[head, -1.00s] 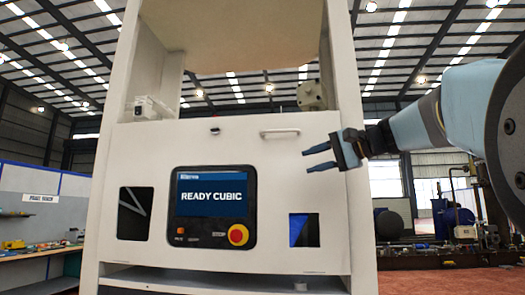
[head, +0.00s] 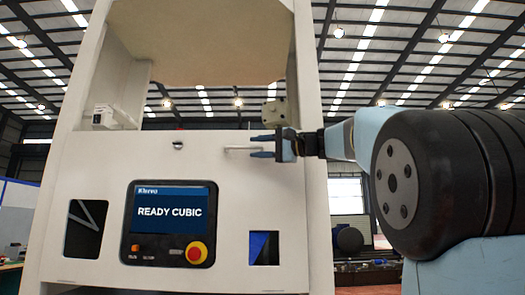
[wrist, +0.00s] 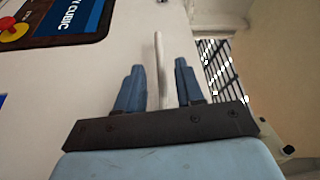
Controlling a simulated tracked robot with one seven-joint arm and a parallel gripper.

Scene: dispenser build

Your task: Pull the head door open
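The head door appears to be the white front panel (head: 245,190) of the tall machine, flush with the frame as far as I can see. Its pale bar handle (head: 236,148) is near the upper right of the panel. My gripper (head: 262,146) is at the handle's right end. In the wrist view the handle (wrist: 158,45) runs between the two blue fingers of my gripper (wrist: 159,66), with a visible gap on each side. The fingers are open and not clamped on it.
A screen reading READY CUBIC (head: 170,207) with a red stop button (head: 196,252) is left of the handle. A small dark window (head: 264,248) is below it. Above the panel is an open bay with a grey block (head: 275,113) at right.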

